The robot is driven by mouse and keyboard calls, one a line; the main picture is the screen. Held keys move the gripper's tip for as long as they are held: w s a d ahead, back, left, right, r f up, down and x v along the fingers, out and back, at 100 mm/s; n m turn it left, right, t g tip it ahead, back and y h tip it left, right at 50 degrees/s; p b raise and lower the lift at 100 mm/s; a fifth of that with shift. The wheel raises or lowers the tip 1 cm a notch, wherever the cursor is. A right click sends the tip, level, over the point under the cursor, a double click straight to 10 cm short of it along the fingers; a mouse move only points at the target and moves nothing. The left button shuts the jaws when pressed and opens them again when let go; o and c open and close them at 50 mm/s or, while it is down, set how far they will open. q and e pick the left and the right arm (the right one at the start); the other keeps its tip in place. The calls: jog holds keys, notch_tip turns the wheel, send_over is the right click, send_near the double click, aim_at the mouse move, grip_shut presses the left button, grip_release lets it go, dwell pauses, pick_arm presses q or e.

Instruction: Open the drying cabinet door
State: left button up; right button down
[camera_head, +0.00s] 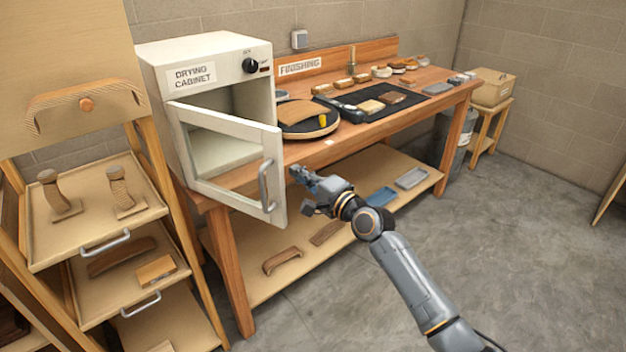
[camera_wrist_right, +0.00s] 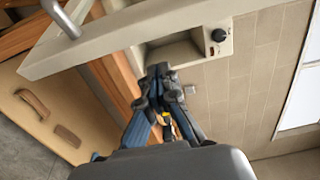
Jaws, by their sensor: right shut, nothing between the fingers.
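The white drying cabinet (camera_head: 203,68) stands at the left end of the wooden bench. Its framed door (camera_head: 226,160) is hinged at the left and stands ajar, swung out toward the front, with part of the empty interior showing. A grey bar handle (camera_head: 265,186) is on the door's right side. My right gripper (camera_head: 296,172) is shut and empty, just right of the handle and apart from it. In the right wrist view the shut fingers (camera_wrist_right: 160,75) lie below the door's edge (camera_wrist_right: 130,32), with the handle (camera_wrist_right: 62,18) at upper left. My left gripper is not in view.
The bench (camera_head: 400,104) holds a round turntable (camera_head: 306,132), a black mat and several small wooden pieces. A lower shelf (camera_head: 330,240) bears wooden parts and trays. A wooden rack with trays (camera_head: 95,215) stands at left. The floor (camera_head: 500,210) at right is clear.

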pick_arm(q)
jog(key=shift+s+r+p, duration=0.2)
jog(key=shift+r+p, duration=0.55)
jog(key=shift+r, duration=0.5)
pick_arm(e)
jog(key=s+a, duration=0.1)
jog(key=s, duration=0.2)
jog(key=shift+a, duration=0.4)
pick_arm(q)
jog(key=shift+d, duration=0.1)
